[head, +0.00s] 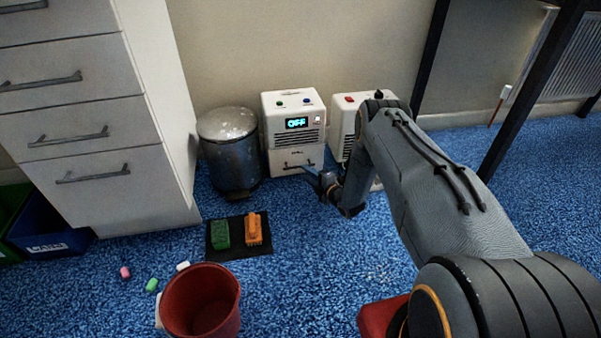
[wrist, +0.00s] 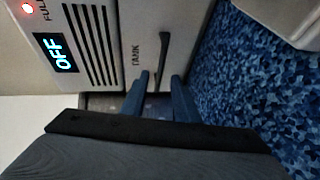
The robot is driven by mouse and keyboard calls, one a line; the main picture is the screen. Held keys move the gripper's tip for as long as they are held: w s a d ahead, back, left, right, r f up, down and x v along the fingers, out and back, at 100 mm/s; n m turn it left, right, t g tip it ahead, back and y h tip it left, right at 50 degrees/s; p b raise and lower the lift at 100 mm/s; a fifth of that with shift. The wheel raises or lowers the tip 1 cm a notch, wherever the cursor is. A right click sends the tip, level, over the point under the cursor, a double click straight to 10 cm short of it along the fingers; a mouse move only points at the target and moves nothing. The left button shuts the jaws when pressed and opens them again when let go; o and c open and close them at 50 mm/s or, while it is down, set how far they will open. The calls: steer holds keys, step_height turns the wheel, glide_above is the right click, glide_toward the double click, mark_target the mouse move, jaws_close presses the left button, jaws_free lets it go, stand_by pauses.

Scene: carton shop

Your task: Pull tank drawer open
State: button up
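The tank drawer (head: 283,157) is the lower white front of the dehumidifier-like machine (head: 293,112), which shows OFF on its display. It looks closed. In the wrist view the drawer front (wrist: 138,20) carries the word TANK and a dark bar handle (wrist: 163,50). My gripper (head: 316,177) is at the right part of the drawer front in the head view. In the wrist view its two blue fingers (wrist: 160,78) are apart, with the near end of the handle between them. Whether either finger touches the handle is hidden.
A metal bin (head: 230,150) stands close left of the machine, and a second white unit (head: 345,125) stands on its right. A black mat (head: 240,249) with two brushes and a red bucket (head: 201,302) lie in front. Blue carpet before the drawer is clear.

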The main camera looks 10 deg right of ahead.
mark_target(299, 167)
steer(key=b+x, duration=0.2)
steer(key=x, duration=0.3)
steer(key=shift+w+a+f, duration=0.1)
steer(key=shift+w+f, duration=0.05)
steer(key=shift+w, duration=0.15)
steer(key=shift+c, duration=0.3)
jaws_close()
